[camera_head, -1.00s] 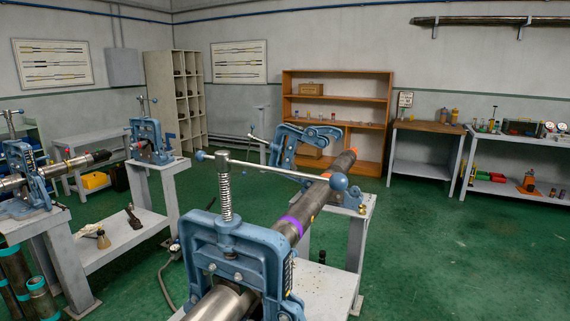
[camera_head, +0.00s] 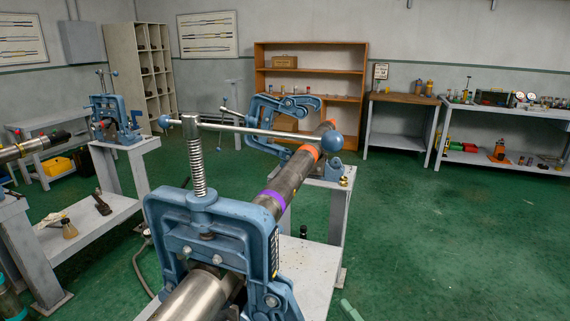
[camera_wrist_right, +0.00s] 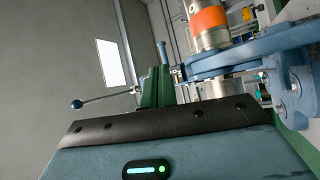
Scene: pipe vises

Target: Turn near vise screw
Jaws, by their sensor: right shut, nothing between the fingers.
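The near vise (camera_head: 215,235) is a blue frame clamped over a grey steel pipe (camera_head: 285,187) with purple and orange bands. Its threaded screw (camera_head: 197,165) stands upright out of the top. The screw's bar handle (camera_head: 250,130) lies across the top, with a blue ball at each end. The tip of my right gripper (camera_head: 350,311) shows pale green at the bottom edge, right of the vise and apart from the handle. In the right wrist view its green fingers (camera_wrist_right: 156,86) are together and empty. A rod with a blue ball (camera_wrist_right: 77,104) shows beyond them. My left gripper is not in view.
A second blue vise (camera_head: 275,120) holds the pipe's far end. Another vise (camera_head: 112,118) stands on a grey stand at left. A wooden shelf (camera_head: 310,70) and benches line the back. Green floor (camera_head: 450,240) is open at right.

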